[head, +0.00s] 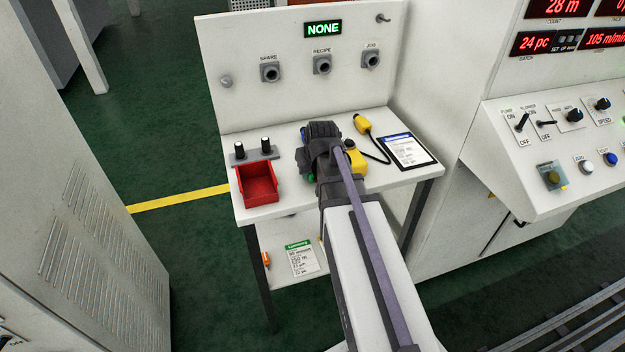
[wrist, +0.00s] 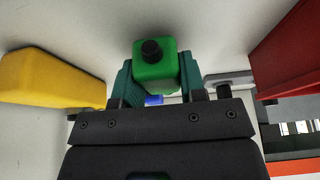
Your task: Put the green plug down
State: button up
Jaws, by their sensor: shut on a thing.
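The green plug (wrist: 155,66) is a green block with a black round end, in the middle of the wrist view. My gripper (wrist: 157,84) is shut on it, with one teal finger on each side. In the head view my gripper (head: 316,165) is over the white bench top (head: 285,205), between the red bin and the yellow parts. Only a small green patch of the plug (head: 310,177) shows there, at the gripper's left edge. A small blue part (wrist: 153,99) shows below the plug. I cannot tell whether the plug touches the bench.
The red bin (head: 258,183) and a grey block with two black knobs (head: 252,153) stand left. A yellow block (head: 355,160) is close right of my gripper. A yellow plug (head: 362,124) with a black cable and a tablet (head: 406,150) lie right. Sockets (head: 322,64) line the back panel.

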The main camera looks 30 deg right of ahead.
jog(key=shift+f, duration=0.55)
jog(key=o, duration=1)
jog(key=shift+r, duration=0.15)
jog(key=d+p+v, duration=0.1)
jog(key=p+v, duration=1.1)
jog(key=s+a+n+g, duration=0.1)
jog(key=s+a, duration=0.3)
jog(key=a, duration=0.4)
jog(key=s+a+f+n+g, duration=0.1)
jog(key=s+a+g, duration=0.2)
jog(key=a, duration=0.6)
jog(key=shift+s+g+y, duration=0.3)
jog(key=shift+s+y, duration=0.1)
jog(key=shift+a, duration=0.1)
